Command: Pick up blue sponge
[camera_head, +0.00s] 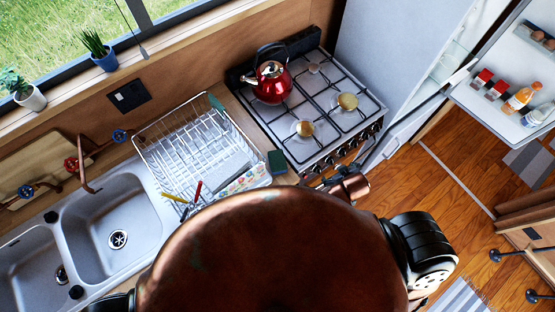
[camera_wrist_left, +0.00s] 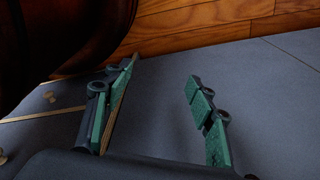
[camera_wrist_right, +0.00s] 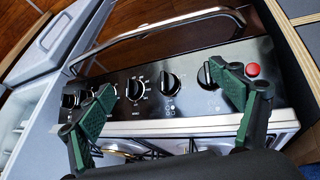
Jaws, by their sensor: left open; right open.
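A small dark blue-green sponge (camera_head: 277,161) lies on the counter between the dish rack and the stove in the head view. It does not show in either wrist view. My right gripper (camera_wrist_right: 160,84) is open and empty in front of the stove's knob panel, its green-padded fingers spread. In the head view, part of my right arm's end shows by the stove front, to the right of the sponge; the fingers are hard to make out there. My left gripper (camera_wrist_left: 161,74) is open and empty over a plain grey surface, away from the sponge.
A white dish rack (camera_head: 190,140) stands left of the sponge, beside the double sink (camera_head: 110,205). The stove (camera_head: 320,110) with a red kettle (camera_head: 271,84) is to its right. An open fridge door (camera_head: 470,100) with bottles stands at the right, over wooden floor.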

